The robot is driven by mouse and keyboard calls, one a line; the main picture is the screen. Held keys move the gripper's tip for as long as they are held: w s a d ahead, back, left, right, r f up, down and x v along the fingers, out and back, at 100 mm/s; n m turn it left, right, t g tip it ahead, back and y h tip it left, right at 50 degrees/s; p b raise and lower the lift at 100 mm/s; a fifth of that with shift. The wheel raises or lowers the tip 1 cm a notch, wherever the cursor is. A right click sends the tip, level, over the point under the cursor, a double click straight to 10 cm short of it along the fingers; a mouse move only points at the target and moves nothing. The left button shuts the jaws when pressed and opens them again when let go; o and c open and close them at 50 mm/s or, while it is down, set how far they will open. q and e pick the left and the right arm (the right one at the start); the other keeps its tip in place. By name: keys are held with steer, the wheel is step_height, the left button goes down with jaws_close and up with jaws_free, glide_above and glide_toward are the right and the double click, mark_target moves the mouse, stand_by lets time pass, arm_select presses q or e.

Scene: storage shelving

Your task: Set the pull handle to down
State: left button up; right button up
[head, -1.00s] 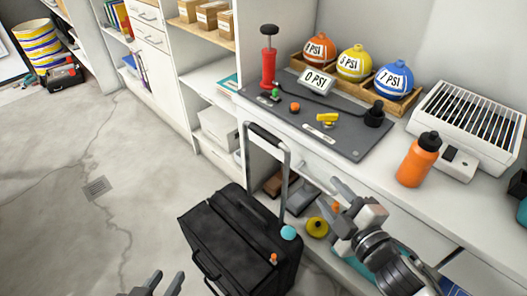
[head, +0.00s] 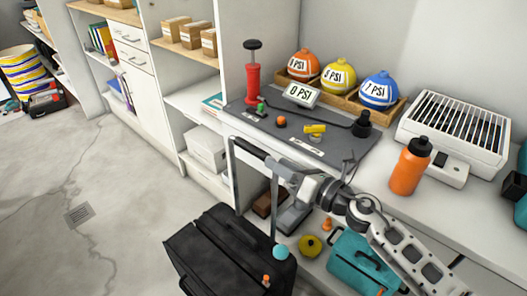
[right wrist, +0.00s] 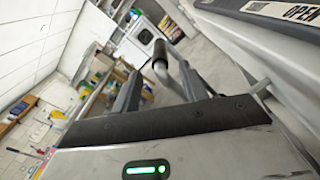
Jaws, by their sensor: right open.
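The black suitcase (head: 205,258) stands on the floor in front of the workbench. Its pull handle (head: 249,148) is raised, with grey rods and a dark grip bar on top. My right gripper (head: 283,170) is open at the right end of the grip bar, overlapping it in the head view. In the right wrist view the handle (right wrist: 161,66) shows between the two spread fingers (right wrist: 152,92). Whether the fingers touch it cannot be told. My left gripper is out of view.
The workbench edge and an open lower shelf with a teal case (head: 357,262) lie close to my right arm. An orange bottle (head: 410,166), a heater (head: 455,130) and a red pump (head: 252,85) stand on the bench.

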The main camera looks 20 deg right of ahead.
mark_target(263, 159)
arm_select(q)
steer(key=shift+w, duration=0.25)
arm_select(e)
steer(key=x, duration=0.6)
